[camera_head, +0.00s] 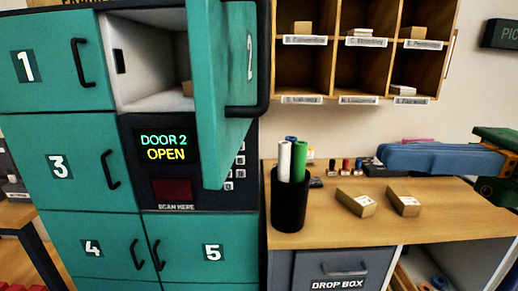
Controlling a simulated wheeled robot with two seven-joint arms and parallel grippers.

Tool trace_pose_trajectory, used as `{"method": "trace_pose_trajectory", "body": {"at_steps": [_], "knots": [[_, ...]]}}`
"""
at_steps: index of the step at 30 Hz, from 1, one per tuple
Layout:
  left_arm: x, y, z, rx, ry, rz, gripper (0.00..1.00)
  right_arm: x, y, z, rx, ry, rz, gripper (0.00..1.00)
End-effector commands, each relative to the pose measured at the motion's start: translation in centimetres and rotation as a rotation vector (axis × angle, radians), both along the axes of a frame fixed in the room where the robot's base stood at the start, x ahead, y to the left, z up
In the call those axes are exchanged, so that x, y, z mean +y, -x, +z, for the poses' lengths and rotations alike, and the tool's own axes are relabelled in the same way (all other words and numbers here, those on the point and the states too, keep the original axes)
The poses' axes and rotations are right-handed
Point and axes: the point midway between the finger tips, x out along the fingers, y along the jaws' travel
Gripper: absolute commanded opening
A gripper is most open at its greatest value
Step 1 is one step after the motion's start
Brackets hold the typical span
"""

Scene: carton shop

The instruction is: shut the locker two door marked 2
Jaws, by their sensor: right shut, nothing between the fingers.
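The locker two door (226,90) is teal and stands open, swung out towards me and seen nearly edge-on. Its number 2 plate (249,54) faces right, and its black handle (262,100) is on that side. The open compartment (145,55) behind it is pale inside. The locker's screen (165,147) reads "DOOR 2 OPEN". My right gripper (385,156) comes in blue from the right edge, above the wooden counter. It is shut and empty, well to the right of the door and apart from it. My left gripper is out of view.
A black cup (289,205) with rolled tubes stands on the counter (440,222) just right of the door. Two small cartons (356,201) lie nearby. A wooden pigeonhole shelf (365,70) hangs on the wall. Doors 1, 3, 4 and 5 are shut.

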Motion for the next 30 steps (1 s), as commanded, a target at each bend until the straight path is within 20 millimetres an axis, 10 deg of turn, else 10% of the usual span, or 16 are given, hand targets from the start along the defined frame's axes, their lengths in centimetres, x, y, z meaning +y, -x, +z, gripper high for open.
{"method": "trace_pose_trajectory", "body": {"at_steps": [18, 30], "knots": [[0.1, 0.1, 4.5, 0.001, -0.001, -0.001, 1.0, 12.0, -1.1, 0.5, 0.004, -0.003, 0.009, 0.0], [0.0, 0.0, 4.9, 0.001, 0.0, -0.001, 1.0, 13.6, -1.3, 0.0, 0.004, -0.005, 0.006, 0.0]]}}
